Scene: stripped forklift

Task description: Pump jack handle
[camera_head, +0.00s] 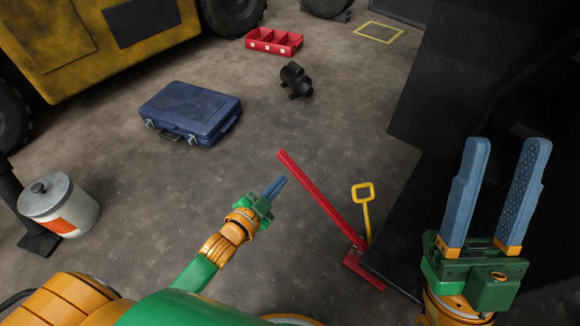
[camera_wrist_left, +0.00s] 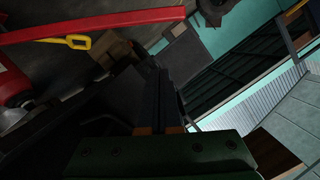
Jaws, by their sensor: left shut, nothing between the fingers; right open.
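The jack handle (camera_head: 315,196) is a long red bar that slants up and left from the red jack base (camera_head: 362,270) near the floor. In the left wrist view the red bar (camera_wrist_left: 95,24) crosses the upper left. My left gripper (camera_head: 281,180) is shut and empty, with its blue fingertips just left of the bar's upper part in the head view. In the left wrist view its fingers (camera_wrist_left: 156,75) are together, with the bar off to their upper left. I cannot tell their depth apart. My right gripper (camera_head: 508,142) is open and empty at the right.
A yellow loop handle (camera_head: 363,193) stands close beside the jack. A dark bulky structure (camera_head: 450,85) fills the right side. A blue case (camera_head: 190,112), a red divided tray (camera_head: 274,41), a black part (camera_head: 295,80) and a white canister (camera_head: 62,205) stand on the floor.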

